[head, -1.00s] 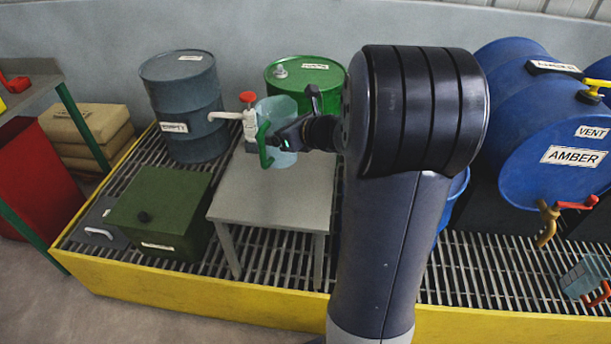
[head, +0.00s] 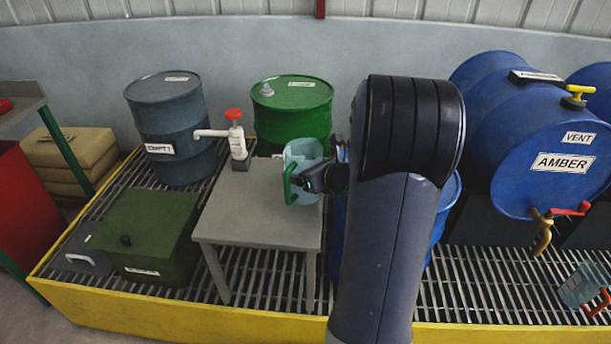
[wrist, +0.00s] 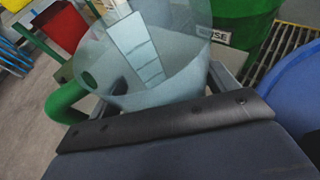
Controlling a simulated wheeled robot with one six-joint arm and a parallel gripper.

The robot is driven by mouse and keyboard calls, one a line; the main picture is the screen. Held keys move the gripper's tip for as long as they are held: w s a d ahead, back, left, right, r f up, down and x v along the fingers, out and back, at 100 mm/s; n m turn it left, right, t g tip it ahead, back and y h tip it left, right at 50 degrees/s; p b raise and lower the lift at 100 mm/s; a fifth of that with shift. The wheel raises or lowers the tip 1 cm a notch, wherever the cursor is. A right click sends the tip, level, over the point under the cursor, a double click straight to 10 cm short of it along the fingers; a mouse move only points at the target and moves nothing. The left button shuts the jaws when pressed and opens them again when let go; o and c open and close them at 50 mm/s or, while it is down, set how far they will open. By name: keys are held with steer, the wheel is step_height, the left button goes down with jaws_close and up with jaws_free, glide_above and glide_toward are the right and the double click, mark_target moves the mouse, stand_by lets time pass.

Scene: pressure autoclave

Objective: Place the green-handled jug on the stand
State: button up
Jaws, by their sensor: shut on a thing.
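The green-handled jug (head: 303,157) is a translucent pale blue vessel, upright or nearly so, at the right back part of the grey stand (head: 258,220). Its green handle (head: 288,184) points left and toward me. My gripper (head: 318,180) is shut on the jug from the right. In the wrist view the jug (wrist: 140,75) fills the top middle, with its handle (wrist: 62,103) at the left; the dark gripper (wrist: 165,122) lies across its near side. I cannot tell whether the jug's base touches the stand top or hangs just above it.
A white pump spout with a red top (head: 235,130) stands left of the jug, beside a grey drum (head: 172,120). A green drum (head: 290,115) is behind. A dark green box (head: 145,235) is left of the stand. Blue drums (head: 555,140) are at right. The stand's front is clear.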

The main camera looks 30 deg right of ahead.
steer(key=shift+f, duration=0.35)
steer(key=shift+f, duration=0.2)
steer(key=o, duration=1)
steer(key=shift+c, duration=0.2)
steer(key=shift+r, duration=0.2)
steer(key=shift+s+r, duration=0.15)
steer(key=shift+s, duration=0.1)
steer(key=p+v, duration=0.1)
steer(key=v, duration=1)
steer(key=shift+s+p, duration=0.25)
steer(key=shift+p, duration=0.15)
steer(key=shift+d, duration=0.1)
